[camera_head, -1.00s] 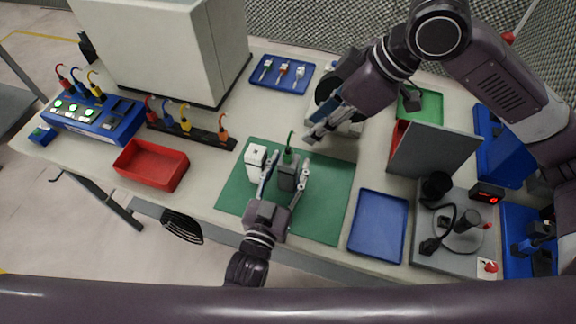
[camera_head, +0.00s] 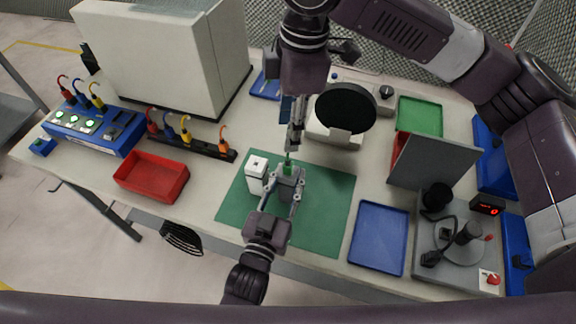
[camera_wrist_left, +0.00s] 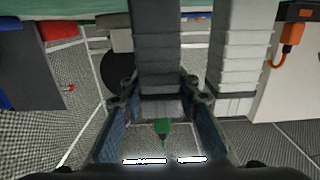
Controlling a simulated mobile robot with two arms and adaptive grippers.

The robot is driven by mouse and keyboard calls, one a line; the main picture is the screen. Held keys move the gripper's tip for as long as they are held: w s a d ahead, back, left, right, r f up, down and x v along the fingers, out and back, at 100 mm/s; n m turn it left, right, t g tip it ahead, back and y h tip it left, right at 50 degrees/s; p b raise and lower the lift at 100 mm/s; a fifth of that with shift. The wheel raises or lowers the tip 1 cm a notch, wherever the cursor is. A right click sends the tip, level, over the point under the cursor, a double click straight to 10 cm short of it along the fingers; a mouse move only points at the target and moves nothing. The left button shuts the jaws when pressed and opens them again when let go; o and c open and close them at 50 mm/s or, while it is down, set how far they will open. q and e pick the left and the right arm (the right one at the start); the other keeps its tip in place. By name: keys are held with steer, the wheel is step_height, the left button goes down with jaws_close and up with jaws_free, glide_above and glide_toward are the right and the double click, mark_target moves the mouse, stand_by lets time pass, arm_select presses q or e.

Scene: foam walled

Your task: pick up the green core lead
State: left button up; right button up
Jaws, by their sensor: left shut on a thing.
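The green core lead (camera_head: 288,169) stands upright on top of a dark grey block (camera_head: 287,185) on the green mat (camera_head: 325,215). My left gripper (camera_head: 285,193) is shut on the dark grey block from the front. In the left wrist view, the block (camera_wrist_left: 158,50) sits between its fingers, and the green lead (camera_wrist_left: 162,130) shows small between them. My right gripper (camera_head: 290,148) points down from above, its tips at the upper part of the lead. It hides the lead's hooked end, and I cannot tell whether it has closed on it.
A white block (camera_head: 256,175) stands just left of the grey block. A round black disc on a stand (camera_head: 346,108) is close right of my right gripper. A red bin (camera_head: 152,177), a rack of hooked leads (camera_head: 190,140) and a blue tray (camera_head: 379,238) lie around the mat.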

mark_target(288, 164)
steer(key=shift+n+h, duration=0.5)
steer(key=f, duration=1.1)
steer(key=shift+w+f, duration=0.15)
steer(key=shift+w, duration=0.2)
steer(key=shift+a, duration=0.1)
steer(key=c, duration=1)
step_height(288, 164, up, 10)
steer(key=shift+r, duration=0.1)
arm_select(q)
steer(key=o, duration=1.3)
